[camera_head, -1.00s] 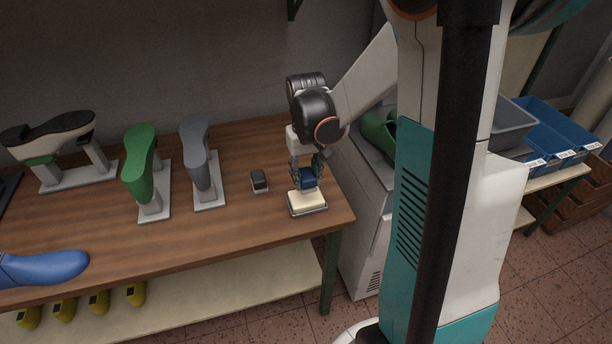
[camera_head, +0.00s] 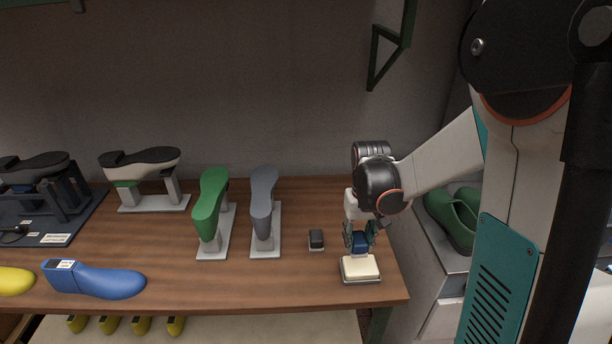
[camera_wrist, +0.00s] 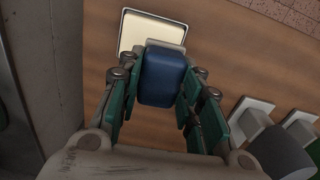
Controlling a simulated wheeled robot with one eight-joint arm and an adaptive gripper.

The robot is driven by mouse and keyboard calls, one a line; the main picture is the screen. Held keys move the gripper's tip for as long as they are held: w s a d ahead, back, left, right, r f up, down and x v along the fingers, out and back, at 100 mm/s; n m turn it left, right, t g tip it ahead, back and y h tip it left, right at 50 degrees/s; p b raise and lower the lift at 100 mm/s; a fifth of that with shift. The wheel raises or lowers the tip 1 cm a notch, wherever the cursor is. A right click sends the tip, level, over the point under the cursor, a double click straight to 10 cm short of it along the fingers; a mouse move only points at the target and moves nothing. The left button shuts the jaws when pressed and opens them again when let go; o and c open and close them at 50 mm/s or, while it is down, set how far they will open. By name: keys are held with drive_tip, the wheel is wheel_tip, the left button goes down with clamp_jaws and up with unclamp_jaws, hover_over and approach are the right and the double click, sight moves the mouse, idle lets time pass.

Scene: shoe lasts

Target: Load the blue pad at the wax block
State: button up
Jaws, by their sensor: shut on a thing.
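The blue pad (camera_head: 360,241) is held between the green-lined fingers of my gripper (camera_head: 360,238). In the wrist view the blue pad (camera_wrist: 164,76) fills the space between both fingers of my gripper (camera_wrist: 160,95). The wax block (camera_head: 360,267) is a cream slab in a shallow metal tray near the right end of the bench. The blue pad is right over the wax block's back part; I cannot tell whether they touch. The wrist view shows the wax block (camera_wrist: 152,32) just beyond the pad, partly hidden by it.
A small dark block (camera_head: 316,238) sits left of the wax block. Grey (camera_head: 264,205) and green (camera_head: 210,205) lasts stand on supports farther left. A blue last (camera_head: 100,281) lies at the front left. The wooden bench (camera_head: 300,288) ends just right of the wax block.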

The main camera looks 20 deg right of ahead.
sight(363, 252)
drive_tip(key=w+a+f+n, duration=0.1)
drive_tip(key=a+f, duration=0.1)
drive_tip(key=a, duration=0.2)
drive_tip(key=w+a+f+n, duration=0.1)
drive_tip(key=a+f, duration=0.1)
drive_tip(key=a, duration=0.2)
drive_tip(key=w+a+f, duration=0.1)
drive_tip(key=a+f, duration=0.1)
drive_tip(key=a, duration=0.2)
drive_tip(key=shift+w+a+n, duration=0.1)
drive_tip(key=shift+w+n, duration=0.3)
drive_tip(key=s+d+r+p, duration=0.1)
drive_tip(key=d+r, duration=0.1)
drive_tip(key=d, duration=0.2)
drive_tip(key=s+d+r, duration=0.2)
drive_tip(key=d, duration=0.3)
drive_tip(key=s+d+r+p, duration=0.1)
drive_tip(key=d+r, duration=0.1)
drive_tip(key=d, duration=0.2)
drive_tip(key=shift+s+d+r+p, duration=0.25)
drive_tip(key=shift+r+p, duration=0.1)
drive_tip(key=shift+r, duration=0.05)
drive_tip(key=shift+d, duration=0.15)
drive_tip(key=shift+f+b, duration=2.15)
drive_tip(key=shift+f, duration=0.8)
drive_tip(key=shift+s+f+b, duration=0.1)
drive_tip(key=shift+f+b, duration=0.4)
drive_tip(key=shift+f, duration=0.05)
drive_tip(key=shift+r, duration=0.1)
